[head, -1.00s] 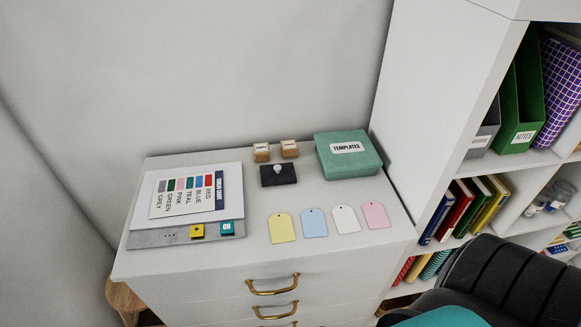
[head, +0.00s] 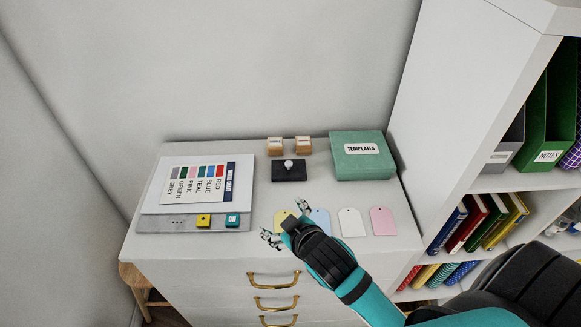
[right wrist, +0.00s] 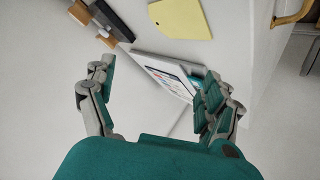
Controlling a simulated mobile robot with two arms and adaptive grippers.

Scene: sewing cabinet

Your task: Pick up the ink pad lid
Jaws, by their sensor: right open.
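The ink pad (head: 289,176) is a dark, flat rectangle behind the paper tags on the cabinet top. A pale round knob (head: 289,163) stands up from its lid; I cannot see a seam between lid and pad. My right gripper (head: 286,222) is open and empty above the front of the top, over the yellow and blue tags and in front of the ink pad, apart from it. In the right wrist view the open fingers (right wrist: 155,75) spread wide, and a dark block (right wrist: 114,22), apparently the ink pad, lies at the upper left. My left gripper is not in view.
Two wooden stamps (head: 275,147) stand behind the ink pad. A green templates box (head: 362,157) is to its right. A colour chart board (head: 196,186) with two small buttons lies left. White (head: 351,223) and pink (head: 383,221) tags lie in front. A bookshelf (head: 450,130) borders the right side.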

